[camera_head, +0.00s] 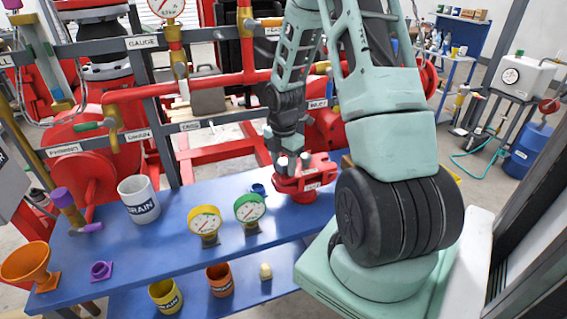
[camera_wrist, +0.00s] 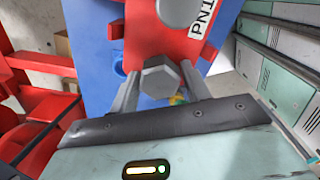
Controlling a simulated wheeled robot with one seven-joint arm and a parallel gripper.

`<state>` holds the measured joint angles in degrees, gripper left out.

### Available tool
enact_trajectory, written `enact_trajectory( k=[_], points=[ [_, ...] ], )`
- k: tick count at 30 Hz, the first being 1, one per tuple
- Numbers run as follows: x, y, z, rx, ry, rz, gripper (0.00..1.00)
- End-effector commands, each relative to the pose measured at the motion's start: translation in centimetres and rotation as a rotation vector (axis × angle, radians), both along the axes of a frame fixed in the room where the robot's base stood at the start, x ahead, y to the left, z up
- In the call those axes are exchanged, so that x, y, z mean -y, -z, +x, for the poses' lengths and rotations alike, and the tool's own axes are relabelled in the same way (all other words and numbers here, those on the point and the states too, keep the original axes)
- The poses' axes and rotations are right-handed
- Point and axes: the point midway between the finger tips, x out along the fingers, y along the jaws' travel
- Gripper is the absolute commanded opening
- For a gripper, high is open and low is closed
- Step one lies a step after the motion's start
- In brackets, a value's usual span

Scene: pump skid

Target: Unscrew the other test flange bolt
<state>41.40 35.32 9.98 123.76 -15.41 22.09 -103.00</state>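The red test flange (camera_head: 303,183) sits on the blue bench, partly hidden by my arm. In the wrist view the red flange body (camera_wrist: 143,30) carries a white label starting "PN". One grey hex bolt head (camera_wrist: 160,78) lies between the two fingers of my gripper (camera_wrist: 161,82). The fingers flank it closely, but whether they touch it is unclear. A second grey bolt head (camera_wrist: 178,10) shows farther up, outside the fingers. In the head view my gripper (camera_head: 291,158) points down at the flange, and the pale bolt heads are small there.
On the blue bench (camera_head: 178,248) stand a white DRAIN mug (camera_head: 138,199), a yellow gauge (camera_head: 205,224), a green gauge (camera_head: 249,211) and an orange funnel (camera_head: 27,262). Red pipework (camera_head: 190,90) rises behind. The lower shelf holds a yellow cup (camera_head: 165,296) and an orange cup (camera_head: 219,279).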

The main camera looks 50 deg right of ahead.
Motion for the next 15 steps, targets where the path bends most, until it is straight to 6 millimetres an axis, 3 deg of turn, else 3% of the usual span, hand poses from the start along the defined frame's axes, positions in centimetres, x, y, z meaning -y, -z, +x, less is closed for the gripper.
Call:
enact_trajectory(
  k=[1, 3, 4, 5, 7, 15],
  points=[
    [0.00, -0.02, 0.01, 0.000, 0.000, 0.000, 0.32],
    [0.00, -0.02, 0.01, 0.000, 0.000, 0.000, 0.15],
    [0.00, -0.02, 0.01, 0.000, 0.000, 0.000, 0.15],
    [0.00, -0.02, 0.01, 0.000, 0.000, 0.000, 0.37],
    [0.00, -0.02, 0.01, 0.000, 0.000, 0.000, 0.17],
    [0.00, -0.35, -0.02, -0.001, -0.091, 0.001, 0.16]
  ],
)
